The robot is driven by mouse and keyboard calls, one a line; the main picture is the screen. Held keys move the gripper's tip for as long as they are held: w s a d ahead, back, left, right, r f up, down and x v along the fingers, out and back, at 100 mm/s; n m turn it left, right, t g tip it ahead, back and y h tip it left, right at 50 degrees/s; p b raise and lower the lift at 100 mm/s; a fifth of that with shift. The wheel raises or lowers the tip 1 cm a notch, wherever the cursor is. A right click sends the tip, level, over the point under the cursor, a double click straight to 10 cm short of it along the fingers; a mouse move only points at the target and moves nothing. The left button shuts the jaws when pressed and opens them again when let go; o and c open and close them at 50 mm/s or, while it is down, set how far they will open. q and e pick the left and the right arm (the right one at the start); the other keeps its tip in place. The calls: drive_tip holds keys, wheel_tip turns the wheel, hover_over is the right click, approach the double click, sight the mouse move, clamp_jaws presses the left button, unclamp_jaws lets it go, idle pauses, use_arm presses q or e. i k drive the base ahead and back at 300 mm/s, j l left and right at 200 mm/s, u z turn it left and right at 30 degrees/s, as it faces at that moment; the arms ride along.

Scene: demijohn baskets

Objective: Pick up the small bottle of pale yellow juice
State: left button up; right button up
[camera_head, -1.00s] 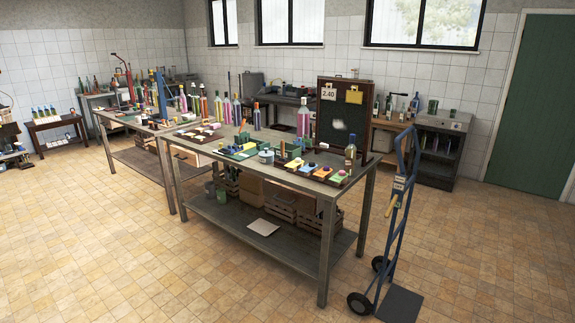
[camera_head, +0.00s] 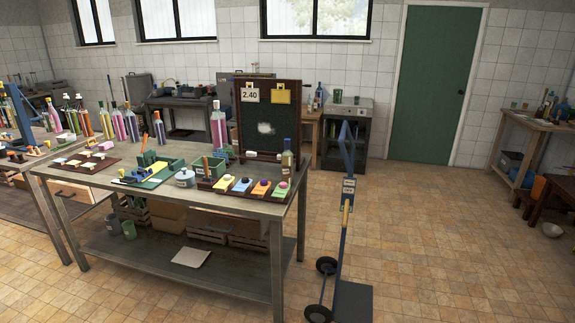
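A small bottle with pale yellowish contents (camera_head: 287,162) stands upright near the right end of the workbench (camera_head: 240,208), beside the dark board. It is too small in view to be sure of its contents or label. Several taller bottles stand farther left on the bench, among them a pink one (camera_head: 218,128) and an orange-topped one (camera_head: 160,130). Neither of my grippers shows in the head view.
A blue hand truck (camera_head: 343,220) stands on the floor just right of the bench. A dark board (camera_head: 263,132) with a 2.40 sign stands on the bench. Coloured cards (camera_head: 242,185) lie along its front edge.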

sight(286, 156)
drive_tip(key=i+j, duration=0.85)
drive_tip(key=i, duration=0.3)
